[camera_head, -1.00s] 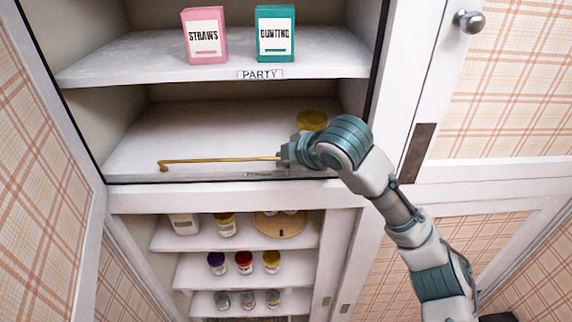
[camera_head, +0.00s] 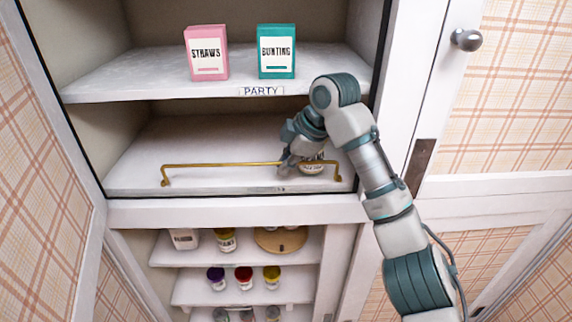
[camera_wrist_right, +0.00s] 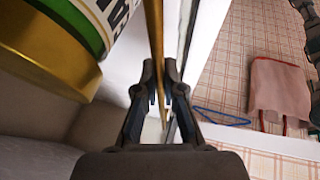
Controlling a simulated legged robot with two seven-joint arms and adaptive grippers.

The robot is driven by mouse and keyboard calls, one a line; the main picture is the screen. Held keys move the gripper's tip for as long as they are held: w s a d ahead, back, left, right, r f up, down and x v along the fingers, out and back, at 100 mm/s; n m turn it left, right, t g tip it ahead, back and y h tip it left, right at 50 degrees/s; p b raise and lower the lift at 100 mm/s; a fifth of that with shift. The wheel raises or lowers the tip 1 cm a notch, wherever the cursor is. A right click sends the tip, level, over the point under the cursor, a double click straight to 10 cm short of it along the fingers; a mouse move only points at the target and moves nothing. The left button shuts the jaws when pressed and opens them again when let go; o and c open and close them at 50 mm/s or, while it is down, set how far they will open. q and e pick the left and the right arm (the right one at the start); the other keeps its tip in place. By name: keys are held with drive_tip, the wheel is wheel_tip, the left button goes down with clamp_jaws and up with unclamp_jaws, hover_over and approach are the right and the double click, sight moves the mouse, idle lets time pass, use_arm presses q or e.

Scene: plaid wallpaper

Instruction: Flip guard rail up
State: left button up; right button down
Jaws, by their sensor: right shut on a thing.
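The guard rail (camera_head: 220,164) is a thin brass bar with bent ends at the front of the middle cupboard shelf (camera_head: 135,183). It stands above the shelf's front edge, its left end bending down to the shelf. My right gripper (camera_head: 286,165) is at the rail, right of its middle, and hides a short part of it. In the right wrist view the gripper's fingers (camera_wrist_right: 157,85) are shut on the rail (camera_wrist_right: 154,30), which runs between them. My left gripper is not in view.
A jar (camera_head: 312,168) stands close behind the rail by my gripper; its gold lid (camera_wrist_right: 40,50) shows in the wrist view. A pink straws box (camera_head: 206,55) and teal bunting box (camera_head: 276,52) stand above. Several jars fill lower shelves. The middle shelf's left is clear.

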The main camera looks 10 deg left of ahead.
drive_tip(key=shift+f, duration=0.1)
idle(0.3)
drive_tip(key=c, duration=1.6)
unclamp_jaws()
drive_tip(key=shift+o, duration=0.2)
drive_tip(key=shift+w+a, duration=0.15)
drive_tip(key=shift+a, duration=0.05)
drive_tip(key=shift+d, duration=0.1)
